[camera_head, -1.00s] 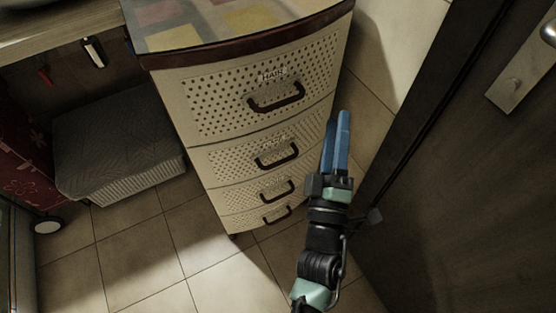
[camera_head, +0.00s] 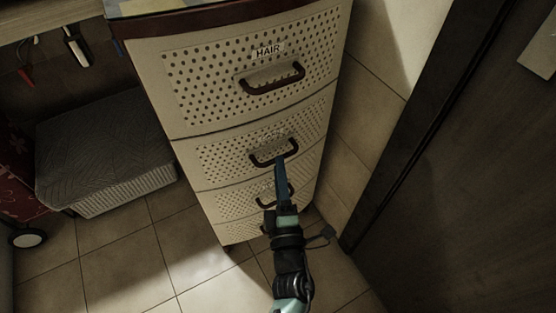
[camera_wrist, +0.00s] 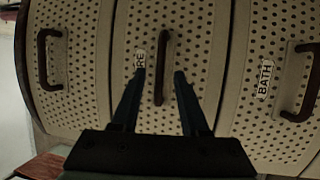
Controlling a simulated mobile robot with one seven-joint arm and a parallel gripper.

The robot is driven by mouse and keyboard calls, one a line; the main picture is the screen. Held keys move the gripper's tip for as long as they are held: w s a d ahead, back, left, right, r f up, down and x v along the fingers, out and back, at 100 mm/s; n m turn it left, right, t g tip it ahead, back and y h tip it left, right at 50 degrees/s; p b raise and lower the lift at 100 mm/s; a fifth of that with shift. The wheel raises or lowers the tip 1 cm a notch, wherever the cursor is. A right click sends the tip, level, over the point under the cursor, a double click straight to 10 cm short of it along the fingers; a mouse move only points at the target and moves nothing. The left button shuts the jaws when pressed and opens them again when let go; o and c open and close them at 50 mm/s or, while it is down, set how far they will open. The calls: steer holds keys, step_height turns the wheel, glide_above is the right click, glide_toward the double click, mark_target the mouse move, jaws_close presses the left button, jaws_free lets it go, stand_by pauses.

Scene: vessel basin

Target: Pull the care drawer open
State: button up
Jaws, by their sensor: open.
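The care drawer (camera_head: 218,162) is the second from the top in a cream perforated drawer unit, and its front sits closed. Its dark curved handle (camera_head: 262,160) stands out from the front. In the wrist view the handle (camera_wrist: 163,50) runs upright in the picture, beside a partly hidden label (camera_wrist: 139,61) ending in "RE". My gripper (camera_head: 281,162) points at this handle from below in the head view. In the wrist view my gripper (camera_wrist: 159,75) is open, with one blue finger on each side of the handle. I cannot tell whether either finger touches it.
The hair drawer (camera_head: 200,85) is above and the bath drawer (camera_wrist: 270,120) is below; both have similar handles. A dark door (camera_head: 470,200) stands at the right. A grey box (camera_head: 105,145) sits at the left. Tiled floor (camera_head: 120,265) is clear in front.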

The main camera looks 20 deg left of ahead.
steer(key=shift+x, duration=1.7)
jaws_close()
